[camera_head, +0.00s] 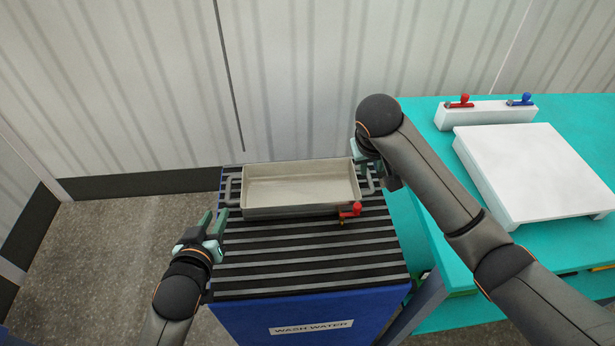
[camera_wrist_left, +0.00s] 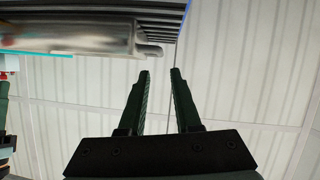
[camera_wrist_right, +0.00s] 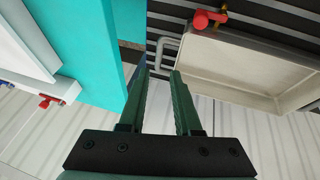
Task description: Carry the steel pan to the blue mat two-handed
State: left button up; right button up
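The steel pan (camera_head: 300,187) is a shallow rectangular tray on a dark slatted rack, with a grey handle at each short end and a red tap (camera_head: 350,210) at its front right. My left gripper (camera_head: 213,220) is open and empty, left of and in front of the left handle (camera_head: 232,188). In the left wrist view that handle (camera_wrist_left: 150,50) is beyond the fingertips. My right gripper (camera_head: 364,158) is open beside the right handle (camera_head: 369,183); in the right wrist view the handle (camera_wrist_right: 165,48) lies just past the fingertips. I cannot make out a blue mat.
The rack (camera_head: 310,265) tops a blue tub labelled WASH WATER (camera_head: 310,327). A teal table (camera_head: 430,160) on the right bears a white slab (camera_head: 540,170) and a white block with red and blue taps (camera_head: 485,114). A corrugated wall (camera_head: 150,80) stands close behind.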

aim_at(227, 193)
pick_arm(q)
jog(key=shift+w, duration=0.15)
jog(key=shift+r, duration=0.1)
pick_arm(e)
jog(key=shift+r, duration=0.15)
pick_arm(q)
jog(key=shift+s, duration=0.2)
jog(key=shift+w, duration=0.1)
